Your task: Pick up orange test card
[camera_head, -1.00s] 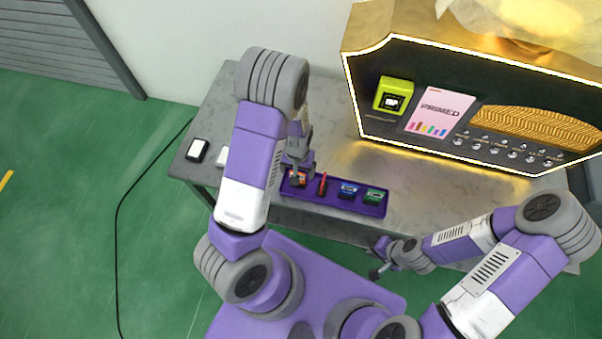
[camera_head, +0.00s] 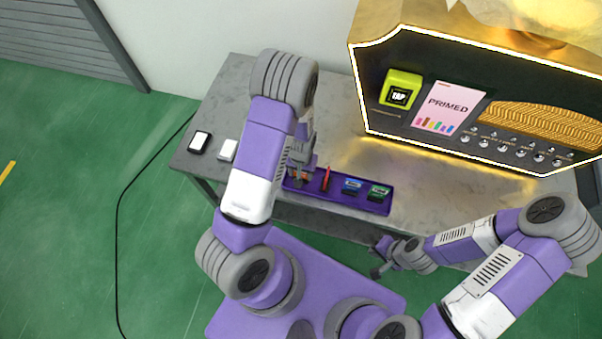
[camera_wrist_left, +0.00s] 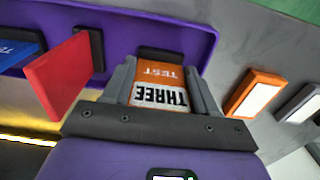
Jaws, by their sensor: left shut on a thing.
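The orange test card (camera_wrist_left: 160,80), marked TEST and THREE, is between the two fingers of my left gripper (camera_wrist_left: 163,72) in the left wrist view. The fingers are shut on it. In the head view my left gripper (camera_head: 299,166) is over the left end of the purple tray (camera_head: 340,203) and covers most of the card. I cannot tell whether the card is clear of its slot. My right gripper (camera_head: 379,258) is empty, fingers apart, in front of the table.
The tray also holds a red card (camera_head: 326,178), a blue card (camera_head: 351,187) and a green card (camera_head: 379,193). Two small white-faced pieces (camera_head: 199,142) (camera_head: 228,150) lie on the table to the left. A gold-framed machine with a yellow-green TAP reader (camera_head: 401,90) stands behind.

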